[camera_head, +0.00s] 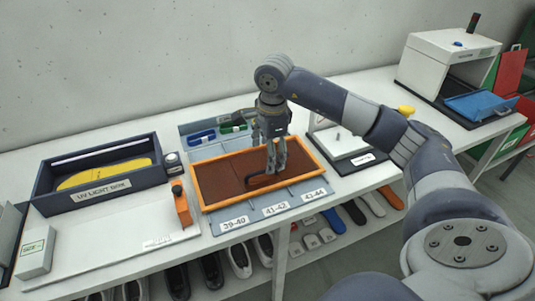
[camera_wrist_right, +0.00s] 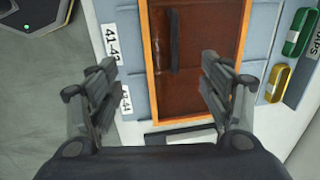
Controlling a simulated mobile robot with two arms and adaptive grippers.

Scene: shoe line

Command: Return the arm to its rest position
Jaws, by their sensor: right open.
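My right arm comes in from the right in the head view. Its gripper (camera_head: 270,160) points down over an orange-rimmed tray (camera_head: 198,190) with a brown inside. In the right wrist view the two fingers (camera_wrist_right: 165,95) stand wide apart with nothing between them. The tray (camera_wrist_right: 246,40) lies below and beyond the fingers. A dark bar-like piece (camera_head: 262,181) lies in the tray under the gripper, and it shows in the wrist view (camera_wrist_right: 174,45) too. My left gripper does not show.
A UV light box (camera_head: 100,194) with a yellow insole (camera_head: 105,174) stands left. A white box with a blue tray (camera_head: 480,106) stands at the far right. Size-labelled lanes (camera_head: 275,210) lie under the tray. Shoes (camera_head: 238,258) sit on a lower shelf. The wall is behind.

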